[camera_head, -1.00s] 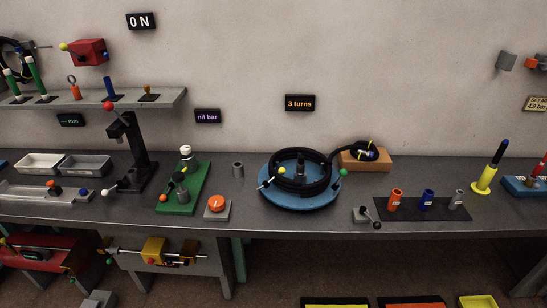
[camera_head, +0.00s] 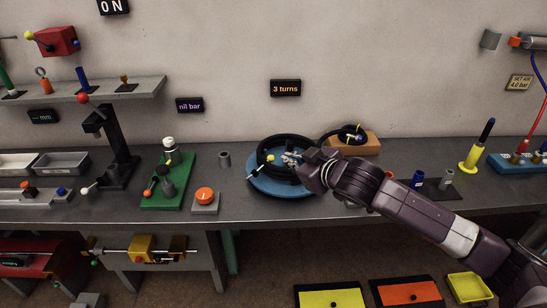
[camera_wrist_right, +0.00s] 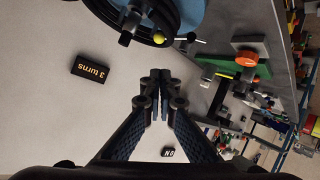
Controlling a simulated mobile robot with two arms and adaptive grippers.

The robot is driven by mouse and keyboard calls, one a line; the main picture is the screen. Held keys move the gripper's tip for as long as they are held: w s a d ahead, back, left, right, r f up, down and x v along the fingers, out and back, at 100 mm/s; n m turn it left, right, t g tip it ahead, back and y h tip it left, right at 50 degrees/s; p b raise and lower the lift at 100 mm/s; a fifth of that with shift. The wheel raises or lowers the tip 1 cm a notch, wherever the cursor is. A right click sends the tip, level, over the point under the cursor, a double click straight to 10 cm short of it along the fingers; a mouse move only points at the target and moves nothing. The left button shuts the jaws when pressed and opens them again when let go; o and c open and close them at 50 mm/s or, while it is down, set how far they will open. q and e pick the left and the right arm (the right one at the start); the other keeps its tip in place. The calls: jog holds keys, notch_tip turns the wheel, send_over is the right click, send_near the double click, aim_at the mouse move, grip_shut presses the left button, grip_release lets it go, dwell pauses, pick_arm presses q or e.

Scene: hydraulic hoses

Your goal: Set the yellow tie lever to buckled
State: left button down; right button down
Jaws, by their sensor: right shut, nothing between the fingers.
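The yellow tie lever shows as a yellow ball (camera_head: 270,158) with a thin pale-tipped rod, at the left part of the blue round plate (camera_head: 262,188) that carries a coiled black hose (camera_head: 262,152). In the wrist view the yellow ball (camera_wrist_right: 158,38) lies beyond my fingertips, apart from them. My right gripper (camera_head: 289,158) is over the coil, just right of the yellow ball, and its fingers (camera_wrist_right: 160,76) are shut and empty. My right wrist hides the right part of the coil and plate. My left gripper is in neither view.
An orange block (camera_head: 362,144) with a hose end stands behind my right arm. An orange knob (camera_head: 204,195) on a grey base and a green fixture (camera_head: 160,192) stand to the left. A "3 turns" sign (camera_head: 286,88) hangs on the wall.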

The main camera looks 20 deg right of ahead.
jog(key=shift+s+d+f+p+x, duration=0.2)
jog(key=shift+p+x, duration=0.3)
jog(key=shift+x, duration=1.6)
jog(key=shift+w+d+f+p+x, duration=0.15)
jog(key=shift+f+p+x, duration=0.25)
jog(key=shift+x, duration=1.7)
jog(key=shift+s+d+f+p+x, duration=0.2)
jog(key=shift+p+x, duration=0.4)
jog(key=shift+x, duration=1.5)
